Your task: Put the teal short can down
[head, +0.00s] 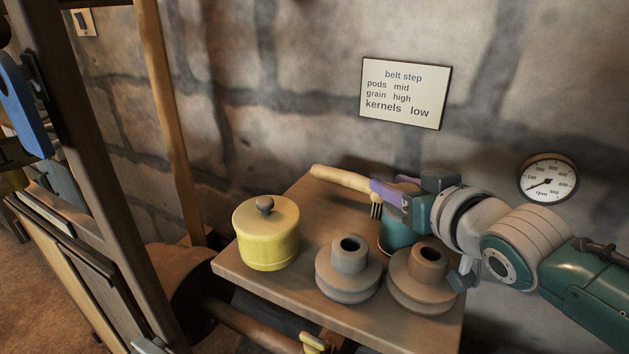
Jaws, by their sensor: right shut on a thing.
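The teal short can (396,237) is at the back right of the wooden table, behind two grey-brown stepped pulleys. Its upper part is covered by my right gripper (384,211), and the right pulley hides part of its lower side. My right gripper comes in from the right and is shut on the can. I cannot tell whether the can's base touches the table. My left gripper is not in view.
The left pulley (348,268) and right pulley (424,277) stand close in front of the can. A yellow lidded pot (266,234) is at the left. A wooden-handled purple tool (342,179) lies behind. A gauge (547,180) and sign (404,93) are on the wall.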

